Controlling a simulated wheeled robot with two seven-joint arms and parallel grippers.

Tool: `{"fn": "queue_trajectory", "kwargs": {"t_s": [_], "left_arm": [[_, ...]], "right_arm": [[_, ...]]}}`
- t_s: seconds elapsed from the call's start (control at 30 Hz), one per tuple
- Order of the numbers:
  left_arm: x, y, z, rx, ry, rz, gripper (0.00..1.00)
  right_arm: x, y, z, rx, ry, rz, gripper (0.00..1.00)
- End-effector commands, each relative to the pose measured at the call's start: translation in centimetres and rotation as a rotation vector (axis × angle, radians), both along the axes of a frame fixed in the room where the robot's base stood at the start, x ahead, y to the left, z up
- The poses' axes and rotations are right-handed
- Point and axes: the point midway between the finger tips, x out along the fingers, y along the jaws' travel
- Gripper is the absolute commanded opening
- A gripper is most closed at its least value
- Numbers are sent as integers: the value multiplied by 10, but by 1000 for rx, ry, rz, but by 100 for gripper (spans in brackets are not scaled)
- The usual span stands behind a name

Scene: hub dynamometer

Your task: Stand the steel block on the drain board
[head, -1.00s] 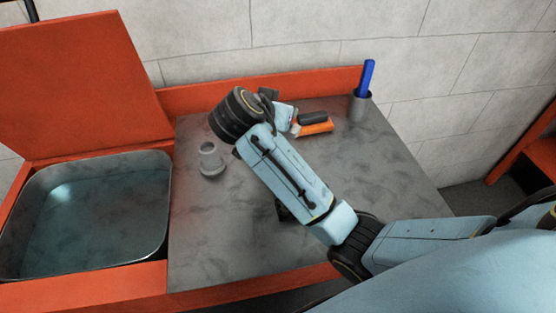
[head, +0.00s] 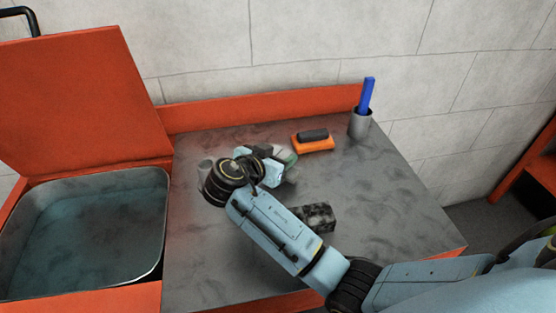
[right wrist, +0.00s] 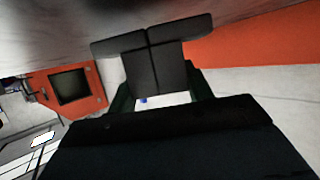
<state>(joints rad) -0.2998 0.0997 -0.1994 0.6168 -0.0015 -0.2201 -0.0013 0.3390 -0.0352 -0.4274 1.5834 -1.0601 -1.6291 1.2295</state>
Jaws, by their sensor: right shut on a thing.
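The dark, mottled steel block (head: 319,216) lies on the grey drain board (head: 390,195) in the head view. My right forearm hides its left part. My right gripper (head: 284,164) is over the board, beyond the block and apart from it. In the right wrist view its dark fingers (right wrist: 151,50) meet along a seam. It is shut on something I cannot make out. My left gripper is not in view.
A basin of liquid (head: 160,235) with a raised orange lid (head: 85,100) is at left. A grey conical piece (head: 205,168) is partly hidden by my wrist. An orange brush (head: 314,144) and a cup (head: 360,124) holding a blue tool (head: 367,95) stand behind. The board's right side is clear.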

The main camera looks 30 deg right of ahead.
Motion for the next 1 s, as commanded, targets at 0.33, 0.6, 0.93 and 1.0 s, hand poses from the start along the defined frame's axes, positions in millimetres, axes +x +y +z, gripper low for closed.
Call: {"fn": "queue_trajectory", "kwargs": {"t_s": [0.33,0.6,0.93,1.0], "left_arm": [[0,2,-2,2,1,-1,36],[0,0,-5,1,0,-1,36],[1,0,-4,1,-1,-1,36],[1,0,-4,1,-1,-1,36]], "right_arm": [[1,0,-11,0,-5,0,7],[0,0,-16,0,-1,0,59],[0,0,-15,0,-1,0,73],[0,0,-14,0,-1,0,73]]}}
